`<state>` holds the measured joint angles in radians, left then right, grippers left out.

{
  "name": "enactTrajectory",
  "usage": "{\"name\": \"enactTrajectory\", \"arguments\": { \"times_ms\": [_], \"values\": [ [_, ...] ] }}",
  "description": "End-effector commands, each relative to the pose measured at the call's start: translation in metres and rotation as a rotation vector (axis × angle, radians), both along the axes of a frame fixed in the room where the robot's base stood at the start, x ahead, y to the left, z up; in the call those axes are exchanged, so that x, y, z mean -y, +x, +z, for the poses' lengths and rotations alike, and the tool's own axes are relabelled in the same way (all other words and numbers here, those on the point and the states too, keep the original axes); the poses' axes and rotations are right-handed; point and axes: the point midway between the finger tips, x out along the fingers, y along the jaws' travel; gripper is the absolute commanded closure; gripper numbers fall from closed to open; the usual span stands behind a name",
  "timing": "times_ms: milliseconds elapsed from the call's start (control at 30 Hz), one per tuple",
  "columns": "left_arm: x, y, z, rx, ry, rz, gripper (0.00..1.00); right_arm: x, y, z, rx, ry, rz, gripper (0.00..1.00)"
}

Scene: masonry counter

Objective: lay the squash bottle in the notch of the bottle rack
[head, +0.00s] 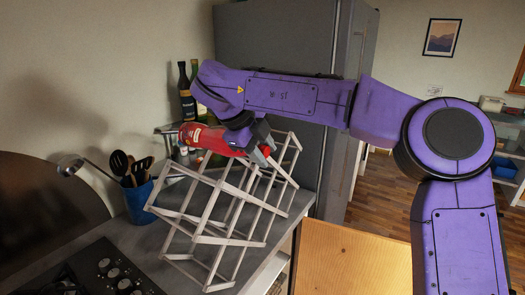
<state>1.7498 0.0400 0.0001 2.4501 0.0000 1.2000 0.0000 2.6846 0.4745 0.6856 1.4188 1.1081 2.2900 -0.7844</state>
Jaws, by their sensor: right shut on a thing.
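The bottle rack (215,239) is a pale wooden lattice standing on the counter. My right gripper (258,145) is shut on the squash bottle near its right end, and the gripper hides part of it. My right arm reaches in from the right. My left gripper does not show.
A blue utensil pot (139,200) with dark spoons and a ladle stands left of the rack. Dark bottles (187,90) stand behind. A hob (100,275) is at the front left. A grey fridge (285,50) rises behind the arm. A wooden surface (350,262) is at the front right.

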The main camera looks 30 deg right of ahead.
Motion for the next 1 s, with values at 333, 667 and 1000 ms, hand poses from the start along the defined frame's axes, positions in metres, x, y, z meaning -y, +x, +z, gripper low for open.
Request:
{"name": "enactTrajectory", "arguments": {
  "times_ms": [333,667,1000],
  "values": [
    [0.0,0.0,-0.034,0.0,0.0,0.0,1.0,-0.001,0.001,-0.032,0.005,0.0,0.001,1.0],
    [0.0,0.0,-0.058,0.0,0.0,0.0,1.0,-0.001,0.0,-0.058,0.005,0.0,0.001,1.0],
    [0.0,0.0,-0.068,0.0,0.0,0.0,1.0,-0.001,0.0,-0.073,0.006,0.0,0.001,1.0]
  ]
}}
